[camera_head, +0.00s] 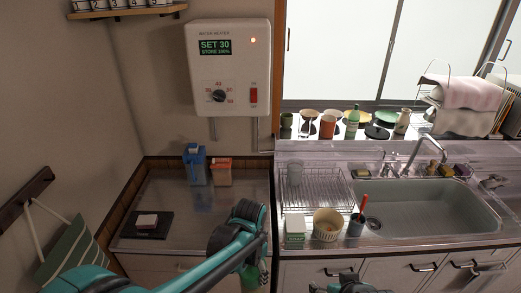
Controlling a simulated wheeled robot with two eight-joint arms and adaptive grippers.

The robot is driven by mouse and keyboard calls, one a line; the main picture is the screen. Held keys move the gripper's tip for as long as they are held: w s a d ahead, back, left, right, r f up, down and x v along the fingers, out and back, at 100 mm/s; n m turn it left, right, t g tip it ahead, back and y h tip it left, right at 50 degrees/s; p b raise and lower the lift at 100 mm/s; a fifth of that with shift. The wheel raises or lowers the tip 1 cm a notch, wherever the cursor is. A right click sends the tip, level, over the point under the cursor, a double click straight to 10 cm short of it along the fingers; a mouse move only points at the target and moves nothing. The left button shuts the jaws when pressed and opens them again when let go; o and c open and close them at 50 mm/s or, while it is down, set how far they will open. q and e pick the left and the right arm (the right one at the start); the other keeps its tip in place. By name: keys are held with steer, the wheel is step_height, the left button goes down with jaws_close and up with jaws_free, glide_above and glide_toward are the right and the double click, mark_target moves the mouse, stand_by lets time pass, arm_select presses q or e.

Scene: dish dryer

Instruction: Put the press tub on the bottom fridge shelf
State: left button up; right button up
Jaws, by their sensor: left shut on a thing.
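My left arm reaches in from the lower left and bends down in front of the counter. My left gripper (257,268) is at the bottom middle, small and partly hidden by my arm. It is shut on a green thing (250,279), which shows only in part; I cannot tell whether this is the press tub. Dark parts of my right gripper (352,285) show at the bottom edge, and its fingers are not clear. No fridge or fridge shelf is in view.
A wire dish rack (315,188) and a sink (430,210) fill the right counter. Blue (196,168) and red (221,175) containers stand on the left counter.

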arm_select(q)
steer(key=a+f+n+b, duration=0.5)
steer(key=a+f+n, duration=0.5)
steer(key=a, duration=0.5)
steer(key=shift+w+a+f, duration=0.15)
steer(key=shift+w+f, duration=0.2)
steer(key=shift+f, duration=0.1)
